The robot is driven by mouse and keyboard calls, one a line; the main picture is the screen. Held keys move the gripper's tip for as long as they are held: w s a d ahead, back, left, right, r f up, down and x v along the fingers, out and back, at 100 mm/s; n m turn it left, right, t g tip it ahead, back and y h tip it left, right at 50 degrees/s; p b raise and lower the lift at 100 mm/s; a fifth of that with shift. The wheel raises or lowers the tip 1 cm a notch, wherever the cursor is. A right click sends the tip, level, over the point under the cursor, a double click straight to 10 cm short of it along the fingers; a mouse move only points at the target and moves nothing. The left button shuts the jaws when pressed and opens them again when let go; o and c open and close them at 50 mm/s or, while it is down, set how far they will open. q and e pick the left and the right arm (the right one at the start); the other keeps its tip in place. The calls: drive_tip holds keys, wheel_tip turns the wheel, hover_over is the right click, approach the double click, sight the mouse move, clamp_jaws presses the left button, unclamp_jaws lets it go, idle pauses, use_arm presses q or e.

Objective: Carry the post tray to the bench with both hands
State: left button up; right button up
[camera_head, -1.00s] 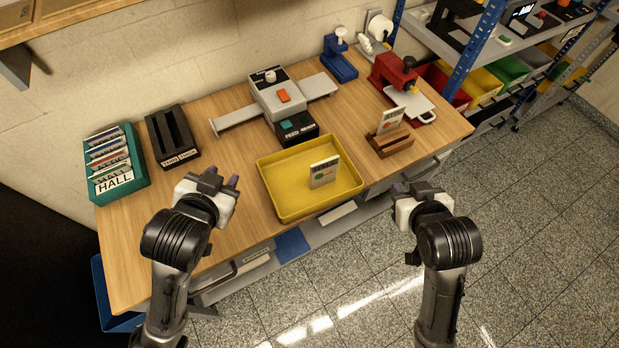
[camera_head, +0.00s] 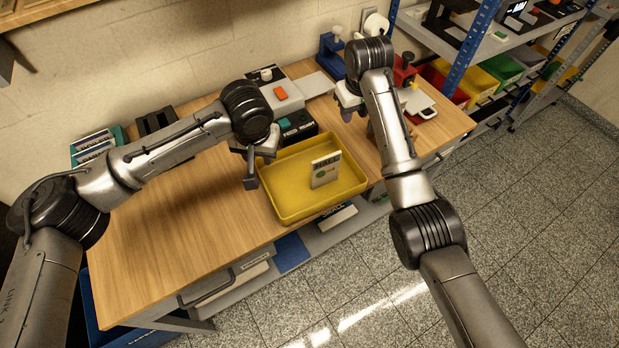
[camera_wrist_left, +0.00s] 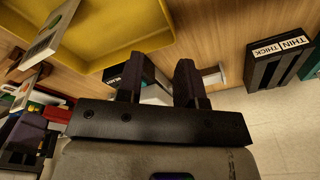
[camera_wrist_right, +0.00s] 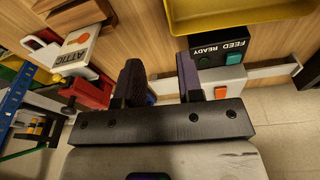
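The yellow post tray (camera_head: 285,208) sits on the wooden bench near its front edge, with a white card (camera_head: 326,170) standing in it. The tray also shows in the left wrist view (camera_wrist_left: 125,35) and, in part, in the right wrist view (camera_wrist_right: 235,12). My left gripper (camera_head: 257,168) is over the tray's left back corner, its fingers apart and empty in the left wrist view (camera_wrist_left: 162,78). My right gripper (camera_head: 348,108) is behind the tray's right back corner, its fingers apart and empty in the right wrist view (camera_wrist_right: 159,80). Neither gripper holds the tray.
A grey machine with a FEED READY panel (camera_head: 298,126) stands behind the tray. A red device (camera_head: 405,75) and a blue device (camera_head: 331,55) stand at the back right. A black THIN/THICK holder (camera_wrist_left: 280,58) is at the left. Bare bench (camera_head: 180,235) lies left of the tray.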

sight(266, 188)
use_arm(q)
drive_tip(key=n, duration=0.2)
drive_tip(key=s+n+g, duration=0.1)
drive_tip(key=n, duration=0.1)
drive_tip(key=n+g, duration=0.1)
drive_tip(key=n, duration=0.1)
drive_tip(key=shift+s+d+f+n+h, duration=0.1)
drive_tip(key=shift+s+f+n+h, duration=0.2)
drive_tip(key=shift+f+n, duration=0.1)
use_arm(e)
drive_tip(key=shift+s+d+f+n+g, duration=0.25)
drive_tip(key=shift+s+f+n+g, duration=0.15)
drive_tip(key=shift+s+f+g, duration=0.6)
drive_tip(key=shift+w+f, duration=0.1)
drive_tip(key=shift+w, duration=0.05)
use_arm(q)
drive_tip(key=shift+f, duration=0.1)
use_arm(e)
drive_tip(key=shift+f, duration=0.1)
